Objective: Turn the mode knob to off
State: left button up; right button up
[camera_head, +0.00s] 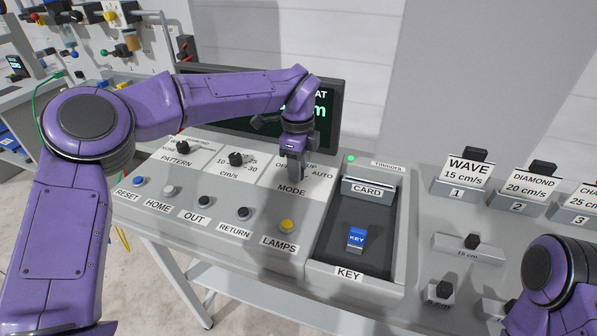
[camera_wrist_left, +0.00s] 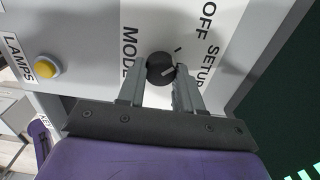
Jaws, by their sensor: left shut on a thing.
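The mode knob (camera_wrist_left: 159,66) is a round black knob with a pale pointer line, on the light panel beside the MODE label. In the wrist view the pointer line lies toward the right, on the SETUP side rather than straight at OFF; its exact setting is hard to tell. My left gripper (camera_head: 294,170) is over the MODE plate (camera_head: 291,190) and hides the knob in the head view. In the wrist view its two fingers (camera_wrist_left: 158,76) are shut on the knob, one on each side. The AUTO label is hidden there. My right gripper is out of view.
A pattern knob (camera_head: 182,147) and a speed knob (camera_head: 236,158) stand left of the MODE plate. A yellow LAMPS button (camera_head: 287,225) and other buttons line the front. A dark screen (camera_head: 328,122) stands behind.

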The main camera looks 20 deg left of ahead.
pick_arm(q)
jog(key=shift+a+f, duration=0.1)
jog(key=shift+f, duration=0.05)
dwell(0.3)
jog(key=o, duration=1)
jog(key=shift+a, duration=0.1)
jog(key=shift+o, duration=0.2)
jog(key=shift+r, duration=0.2)
notch_tip(320, 180, up, 10)
jog(key=shift+b, duration=0.4)
